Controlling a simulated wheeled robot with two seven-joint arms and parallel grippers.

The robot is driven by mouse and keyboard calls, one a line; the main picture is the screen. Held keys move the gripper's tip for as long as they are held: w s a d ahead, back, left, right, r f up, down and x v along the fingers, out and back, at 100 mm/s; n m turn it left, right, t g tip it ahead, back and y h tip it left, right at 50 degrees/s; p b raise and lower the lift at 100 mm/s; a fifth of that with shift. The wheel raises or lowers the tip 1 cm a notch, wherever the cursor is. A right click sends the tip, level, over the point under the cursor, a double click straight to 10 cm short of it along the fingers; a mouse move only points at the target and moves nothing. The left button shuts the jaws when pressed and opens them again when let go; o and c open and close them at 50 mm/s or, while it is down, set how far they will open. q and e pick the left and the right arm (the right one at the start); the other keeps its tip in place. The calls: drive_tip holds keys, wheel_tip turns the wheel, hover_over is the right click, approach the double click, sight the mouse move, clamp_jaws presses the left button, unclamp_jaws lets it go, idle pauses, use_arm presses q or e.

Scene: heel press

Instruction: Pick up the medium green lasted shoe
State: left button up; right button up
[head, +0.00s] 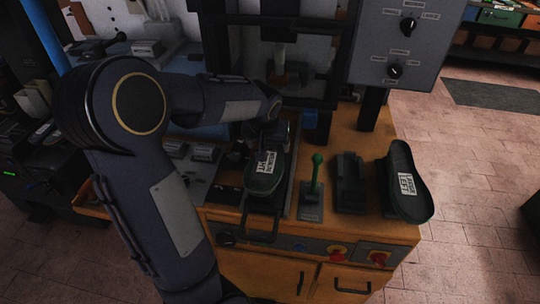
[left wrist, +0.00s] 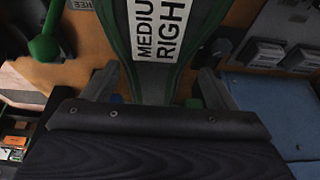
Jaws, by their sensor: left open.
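The medium green lasted shoe (head: 262,184) lies on a dark tray on the wooden bench, with a white label on it. In the left wrist view the shoe (left wrist: 143,62) shows green sides, a dark middle and a label reading MEDIUM RIGHT. My left gripper (head: 272,138) is over the end of the shoe farther from me, which it partly hides. In the left wrist view my left gripper (left wrist: 158,84) is open, with one finger on each side of the shoe. I cannot tell whether the fingers touch it. My right gripper is not in view.
A green-knobbed lever (head: 315,172) stands just right of the shoe. A dark block (head: 349,183) and a black sole-shaped piece with a white label (head: 405,190) are farther right. The press frame (head: 325,65) rises behind. A grey control box (head: 405,45) hangs at upper right.

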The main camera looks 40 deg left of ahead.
sight(270, 146)
use_arm(q)
drive_tip(key=x, duration=0.2)
drive_tip(key=p+x, duration=0.1)
drive_tip(key=x, duration=0.2)
drive_tip(key=shift+w+d+r, duration=0.1)
drive_tip(key=shift+w+d, duration=0.05)
drive_tip(key=shift+w, duration=0.05)
drive_tip(key=c, duration=1.1)
drive_tip(key=shift+r, duration=0.1)
drive_tip(key=shift+c, duration=0.8)
